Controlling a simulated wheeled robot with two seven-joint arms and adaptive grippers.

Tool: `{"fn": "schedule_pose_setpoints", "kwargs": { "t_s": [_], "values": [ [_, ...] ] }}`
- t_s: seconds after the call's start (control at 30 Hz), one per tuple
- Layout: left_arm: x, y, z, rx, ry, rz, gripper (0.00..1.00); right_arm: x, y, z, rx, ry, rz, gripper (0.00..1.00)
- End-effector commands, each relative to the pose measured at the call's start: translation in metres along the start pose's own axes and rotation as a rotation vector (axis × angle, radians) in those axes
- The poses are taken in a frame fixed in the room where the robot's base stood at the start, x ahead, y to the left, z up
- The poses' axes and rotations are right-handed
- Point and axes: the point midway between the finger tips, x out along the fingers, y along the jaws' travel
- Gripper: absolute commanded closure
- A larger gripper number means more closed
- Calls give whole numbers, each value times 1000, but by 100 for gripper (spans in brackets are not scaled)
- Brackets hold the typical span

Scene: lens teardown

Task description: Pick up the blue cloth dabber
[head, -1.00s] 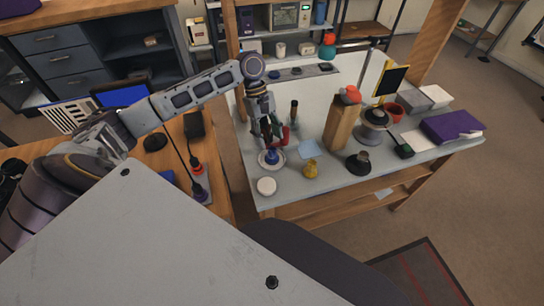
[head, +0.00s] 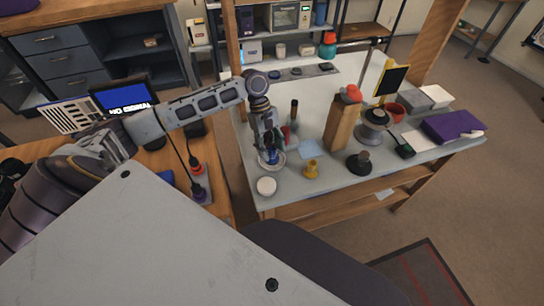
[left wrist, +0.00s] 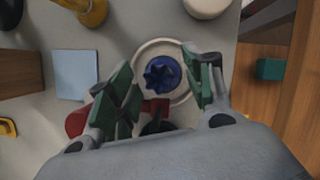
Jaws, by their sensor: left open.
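The blue cloth dabber (left wrist: 162,74) sits on a round pale dish (left wrist: 181,97) in the left wrist view. In the head view the dabber (head: 271,156) is partly hidden by the gripper, and the dish (head: 277,165) shows around it. My left gripper (head: 269,151) points down over the dabber. In the left wrist view its green-padded fingers (left wrist: 164,80) are open, one on each side of the dabber, with no clear contact. My right gripper is not in view.
A white round lid (head: 266,186) stands in front of the dish. A yellow bottle (head: 311,170), a light blue sheet (head: 311,149) and a red item (left wrist: 76,122) are close by. A wooden block (head: 341,124) and a black knobbed piece (head: 359,162) stand to the right.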

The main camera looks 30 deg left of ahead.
Motion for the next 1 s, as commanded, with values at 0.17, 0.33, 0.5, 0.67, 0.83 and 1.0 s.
{"fn": "schedule_pose_setpoints", "kwargs": {
  "t_s": [0.17, 0.33, 0.5, 0.67, 0.83, 1.0],
  "values": [
    [9, 0, 0, 0, 0, 1, 49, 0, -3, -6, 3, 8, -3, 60],
    [9, 0, 0, 0, 0, 1, 49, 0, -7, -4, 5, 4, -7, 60],
    [9, 0, 0, 0, 0, 1, 49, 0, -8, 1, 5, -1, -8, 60],
    [8, 0, 0, 0, 0, 1, 57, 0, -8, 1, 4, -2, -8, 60],
    [8, 0, 0, 0, 0, 1, 78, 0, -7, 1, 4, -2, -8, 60],
    [8, 0, 0, 0, 1, 1, 91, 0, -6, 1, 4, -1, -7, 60]
  ]
}}
